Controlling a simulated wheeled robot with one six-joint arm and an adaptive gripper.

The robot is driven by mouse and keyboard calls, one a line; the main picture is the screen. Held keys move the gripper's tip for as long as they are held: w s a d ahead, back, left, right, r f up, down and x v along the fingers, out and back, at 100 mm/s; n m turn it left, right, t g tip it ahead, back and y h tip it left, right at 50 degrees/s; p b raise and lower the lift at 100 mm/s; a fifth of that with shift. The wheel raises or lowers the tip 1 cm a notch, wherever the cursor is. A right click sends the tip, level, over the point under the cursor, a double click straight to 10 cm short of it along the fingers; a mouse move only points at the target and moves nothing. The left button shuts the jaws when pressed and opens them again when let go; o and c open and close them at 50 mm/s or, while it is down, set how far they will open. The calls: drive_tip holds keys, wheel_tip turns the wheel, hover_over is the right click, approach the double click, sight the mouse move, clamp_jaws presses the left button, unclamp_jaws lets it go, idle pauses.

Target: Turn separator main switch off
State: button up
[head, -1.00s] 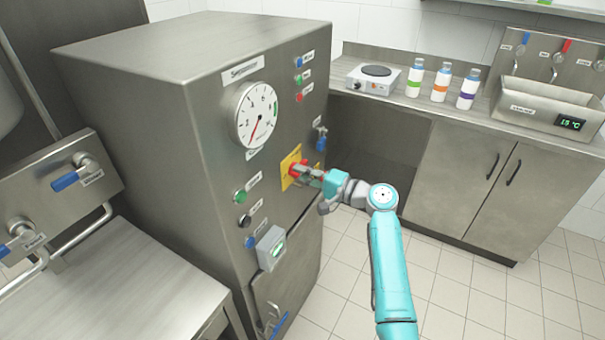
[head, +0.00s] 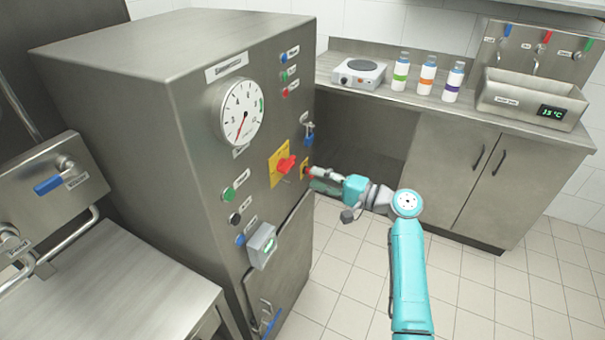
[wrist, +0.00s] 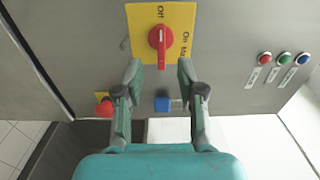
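The separator main switch is a red rotary knob (head: 286,164) on a yellow plate (head: 276,177) on the steel separator's front. In the wrist view the knob (wrist: 160,40) lies lengthwise, up and down the picture, in line with the "Off" word at the top of the plate (wrist: 140,20); "On" is at the plate's right. My gripper (head: 312,174) is to the right of the knob in the head view, apart from it. In the wrist view my gripper (wrist: 160,74) has its two fingers spread with nothing between them, just below the knob.
A red button (wrist: 103,106) on a yellow base and a blue part (wrist: 162,104) sit near my fingers. The separator (head: 150,100) also bears a gauge (head: 240,112), lamps and buttons. A counter with a hot plate (head: 358,72) and bottles stands behind. The tiled floor at right is clear.

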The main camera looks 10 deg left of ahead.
drive_tip(key=shift+v, duration=1.75)
drive_tip(key=shift+f, duration=0.1)
